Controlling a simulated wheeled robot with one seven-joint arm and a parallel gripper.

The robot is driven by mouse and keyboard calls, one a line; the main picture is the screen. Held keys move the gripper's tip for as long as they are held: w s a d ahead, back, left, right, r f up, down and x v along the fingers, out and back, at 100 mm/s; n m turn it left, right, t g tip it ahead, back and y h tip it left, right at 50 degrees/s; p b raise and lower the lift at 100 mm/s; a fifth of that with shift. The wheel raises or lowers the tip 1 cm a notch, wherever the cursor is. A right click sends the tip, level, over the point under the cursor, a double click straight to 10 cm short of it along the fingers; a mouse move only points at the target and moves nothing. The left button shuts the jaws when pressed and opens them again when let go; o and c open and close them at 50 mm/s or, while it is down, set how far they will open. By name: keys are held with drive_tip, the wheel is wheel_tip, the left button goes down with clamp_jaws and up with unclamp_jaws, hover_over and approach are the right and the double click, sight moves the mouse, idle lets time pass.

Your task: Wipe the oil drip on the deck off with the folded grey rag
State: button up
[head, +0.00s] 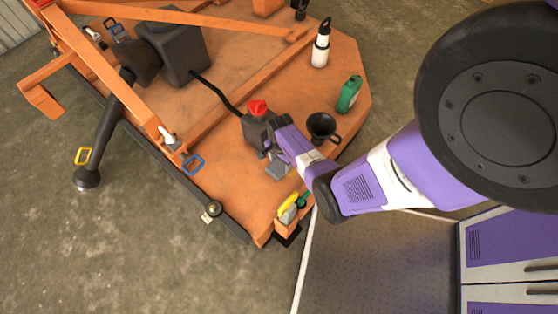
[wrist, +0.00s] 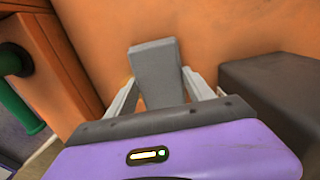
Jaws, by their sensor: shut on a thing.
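The folded grey rag (wrist: 154,72) stands out between the two pale fingers of my gripper (wrist: 157,88) in the wrist view, and my gripper is shut on it. In the head view my gripper (head: 272,159) is over the front part of the orange deck (head: 232,192), beside the dark can, and a grey patch of the rag (head: 278,170) shows below it. I cannot tell whether the rag touches the deck. I cannot make out the oil drip in either view; my gripper and the rag hide part of the deck.
A dark can with a red cap (head: 257,108) stands close to my gripper. A black funnel (head: 321,124), a green bottle (head: 349,94) and a black-and-white bottle (head: 320,50) stand further right. A small orange holder (head: 285,226) with yellow- and green-handled tools sits at the deck's near edge.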

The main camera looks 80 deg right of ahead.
sight(290, 174)
drive_tip(key=shift+s+d+f, duration=0.15)
drive_tip(key=shift+s, duration=0.2)
drive_tip(key=shift+s+a+p, duration=0.35)
drive_tip(key=shift+s+p, duration=0.05)
drive_tip(key=shift+s, duration=0.25)
drive_tip(key=shift+s+a+p, duration=0.3)
drive_tip(key=shift+s+p, duration=0.05)
drive_tip(key=shift+s, duration=0.25)
drive_tip(key=shift+s+a+p, duration=0.35)
drive_tip(key=shift+s+p, duration=0.05)
drive_tip(key=shift+s, duration=0.25)
drive_tip(key=shift+s+a+r+p, duration=0.1)
drive_tip(key=shift+s+a+p, duration=0.2)
drive_tip(key=shift+s, duration=0.25)
drive_tip(key=shift+s+a+r+p, duration=0.1)
drive_tip(key=shift+s+a+p, duration=0.2)
drive_tip(key=shift+s, duration=0.2)
drive_tip(key=shift+s+a+p, duration=0.2)
drive_tip(key=shift+s+p, duration=0.2)
drive_tip(key=shift+s, duration=0.15)
drive_tip(key=shift+r, duration=0.15)
drive_tip(key=shift+w+d, duration=0.1)
